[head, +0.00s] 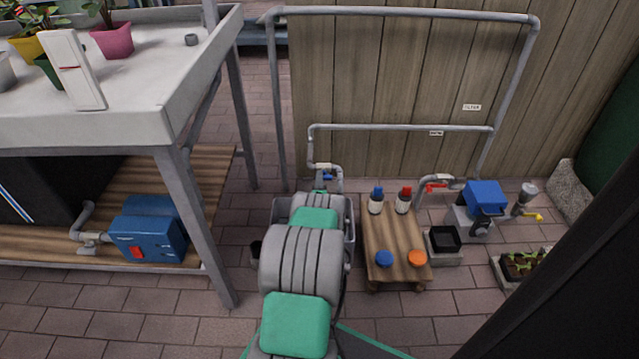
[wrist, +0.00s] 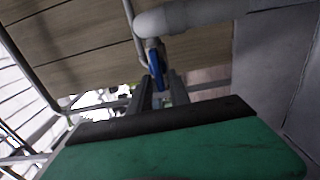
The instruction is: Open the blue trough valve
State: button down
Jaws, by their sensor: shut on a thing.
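The blue trough valve (head: 327,177) is a small blue handle on the grey pipe above the grey trough (head: 348,228), beside the wooden wall. In the wrist view the blue valve handle (wrist: 155,62) hangs below the thick grey pipe elbow and sits between my fingertips. My gripper (wrist: 158,78) is shut on this handle. In the head view my arm reaches over the trough and hides much of it, and my gripper (head: 321,187) is mostly hidden behind my arm, just under the valve.
A low wooden table (head: 391,233) with two bottles and two caps stands right of the trough. Farther right are a red-handled valve (head: 437,187) and a blue pump (head: 485,199). A tall potting bench (head: 150,128) with a steel leg stands at left.

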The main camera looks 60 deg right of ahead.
dwell(0.4)
jog(key=c, duration=1.5)
grip_release()
jog(key=p+v, duration=0.2)
jog(key=v, duration=0.5)
jog(key=shift+s+a, duration=0.2)
jog(key=shift+a, duration=0.15)
